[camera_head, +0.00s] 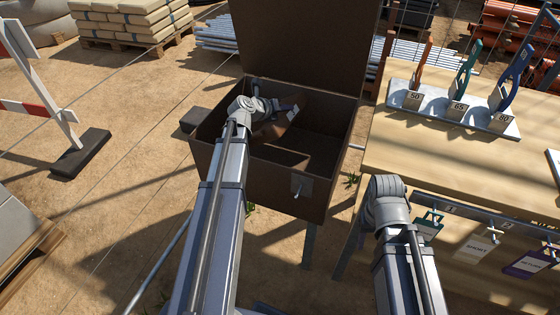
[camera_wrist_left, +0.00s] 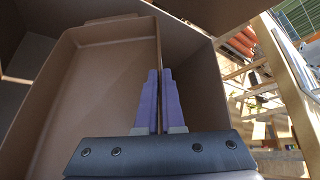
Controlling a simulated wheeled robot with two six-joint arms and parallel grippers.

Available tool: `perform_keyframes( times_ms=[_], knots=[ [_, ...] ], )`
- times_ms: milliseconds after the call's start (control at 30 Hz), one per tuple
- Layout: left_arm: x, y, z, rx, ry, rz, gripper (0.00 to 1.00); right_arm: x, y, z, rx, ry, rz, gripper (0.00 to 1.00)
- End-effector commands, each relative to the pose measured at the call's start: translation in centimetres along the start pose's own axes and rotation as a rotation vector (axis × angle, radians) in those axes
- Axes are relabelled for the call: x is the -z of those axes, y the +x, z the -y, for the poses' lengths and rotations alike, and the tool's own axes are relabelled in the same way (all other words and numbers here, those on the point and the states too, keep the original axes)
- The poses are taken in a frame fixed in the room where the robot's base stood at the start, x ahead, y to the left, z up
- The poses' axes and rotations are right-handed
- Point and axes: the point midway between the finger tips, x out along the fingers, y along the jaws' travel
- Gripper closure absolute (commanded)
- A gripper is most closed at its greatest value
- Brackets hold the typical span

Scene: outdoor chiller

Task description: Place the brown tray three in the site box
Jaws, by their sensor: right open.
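The brown site box (camera_head: 254,178) stands with its lid raised, left of the wooden bench. My left gripper (camera_head: 291,114) is down inside it at the back. In the left wrist view, its purple fingers (camera_wrist_left: 159,100) are closed on the side wall of a brown tray (camera_wrist_left: 105,70), with one finger on each side. In the head view the tray (camera_head: 270,128) shows only in part, tilted behind the gripper. I cannot tell whether it touches the box floor. My right wrist is at the bench's front edge. Its jaws are hidden.
The wooden bench (camera_head: 450,150) carries a numbered rack (camera_head: 455,108) with upright colored handles. Tags hang along its front. A striped barrier (camera_head: 40,90) stands at the left, and stacked sacks (camera_head: 130,20) lie at the back. The ground left of the box is mostly clear.

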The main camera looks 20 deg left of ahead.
Motion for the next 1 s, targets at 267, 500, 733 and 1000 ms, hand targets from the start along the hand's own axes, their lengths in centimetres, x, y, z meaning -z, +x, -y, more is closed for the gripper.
perform_keyframes(
  times_ms=[267, 500, 733, 1000],
  knots=[
    [1.6, 1.1, -1.3, 0.0, 0.0, 0.001, 1.0, 0.1, 2.3, 0.2, 0.0, 0.0, 0.0, 0.5],
    [4.0, 2.8, -3.4, 0.0, 0.0, 0.001, 1.0, 0.3, 5.9, 0.6, 0.0, 0.0, 0.0, 0.5],
    [4.2, 3.0, -3.6, 0.0, 0.0, 0.001, 1.0, 0.4, 6.2, 0.6, 0.0, 0.0, 0.0, 0.5],
    [5.8, 4.2, -5.0, 0.0, 0.0, 0.001, 1.0, 0.5, 8.7, 0.8, -0.001, 0.0, 0.0, 0.5]
  ],
)
